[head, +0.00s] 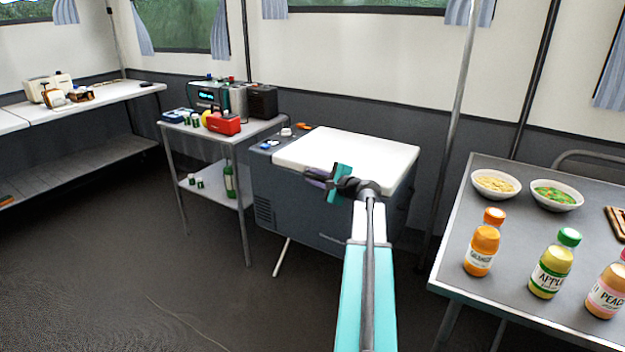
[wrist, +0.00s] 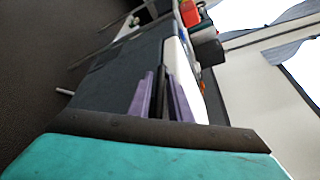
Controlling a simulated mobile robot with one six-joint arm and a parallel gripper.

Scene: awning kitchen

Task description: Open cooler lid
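The cooler has a dark grey body (head: 300,210) and a white lid (head: 350,148), which lies flat and looks closed. In the wrist view, turned sideways, the cooler body (wrist: 108,82) is left of the fingers and the white lid (wrist: 175,52) is beyond and right of them. My gripper (head: 312,177) is at the lid's front edge in the head view; contact cannot be told. Its purple fingers (wrist: 161,90) are close together with a dark strip between them. I cannot tell whether that strip is a gap, finger pads or part of the cooler.
A small table (head: 205,138) with a red box (head: 222,124) and appliances stands left of the cooler. A grey table (head: 515,225) with bowls and bottles is at the right. A pole (head: 455,120) stands right of the cooler. Floor (head: 140,270) at the front left is clear.

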